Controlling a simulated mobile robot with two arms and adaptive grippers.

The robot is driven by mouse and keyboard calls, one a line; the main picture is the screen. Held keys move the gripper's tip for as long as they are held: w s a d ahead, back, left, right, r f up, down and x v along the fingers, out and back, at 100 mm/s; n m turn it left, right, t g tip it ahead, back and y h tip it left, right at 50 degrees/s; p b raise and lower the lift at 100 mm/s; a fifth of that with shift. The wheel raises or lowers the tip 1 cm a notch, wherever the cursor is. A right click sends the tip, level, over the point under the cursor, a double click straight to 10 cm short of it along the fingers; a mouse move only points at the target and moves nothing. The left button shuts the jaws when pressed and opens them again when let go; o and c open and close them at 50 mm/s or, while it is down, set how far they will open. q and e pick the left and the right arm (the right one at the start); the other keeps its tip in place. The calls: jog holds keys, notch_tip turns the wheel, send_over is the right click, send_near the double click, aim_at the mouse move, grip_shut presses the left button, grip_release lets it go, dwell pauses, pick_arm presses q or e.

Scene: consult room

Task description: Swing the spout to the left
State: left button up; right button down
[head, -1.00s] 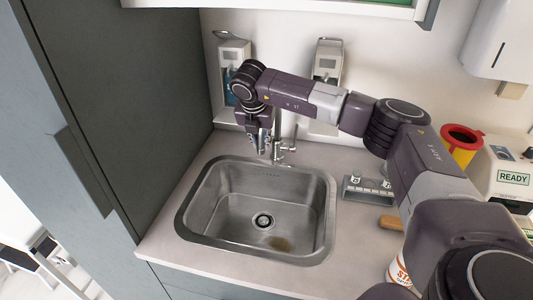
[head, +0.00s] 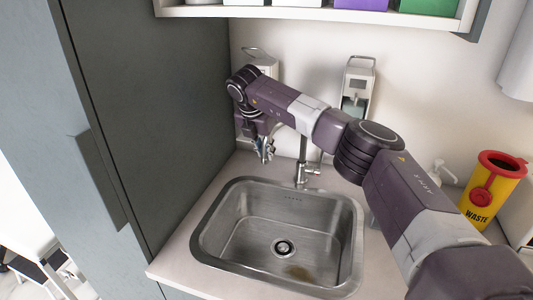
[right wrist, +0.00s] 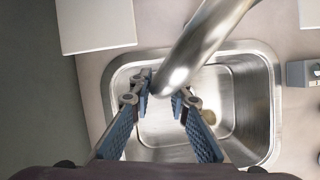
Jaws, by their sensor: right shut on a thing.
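The metal tap (head: 303,160) stands behind the sink (head: 207,243), with its lever low on the right of its column. My arm hides the upper part of the tap in the head view. The curved spout (right wrist: 205,42) shows large in the right wrist view, its end between my fingers. My right gripper (head: 265,149) points down, left of the tap column, above the sink's back edge. In the right wrist view my right gripper (right wrist: 164,88) is shut on the spout, with a blue-padded finger on each side. My left gripper is not in view.
A tall grey cabinet (head: 150,100) stands close on the left of my gripper. Wall dispensers (head: 357,88) hang behind the tap. A yellow and red waste bin (head: 492,190) stands on the right. A shelf (head: 310,12) with boxes is above.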

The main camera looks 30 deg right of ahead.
jog(key=shift+r, duration=0.1)
jog(key=c, duration=1.8)
grip_release()
jog(key=shift+a, duration=0.1)
jog(key=v, duration=0.7)
jog(key=shift+a+r, duration=0.15)
jog(key=shift+r, duration=0.05)
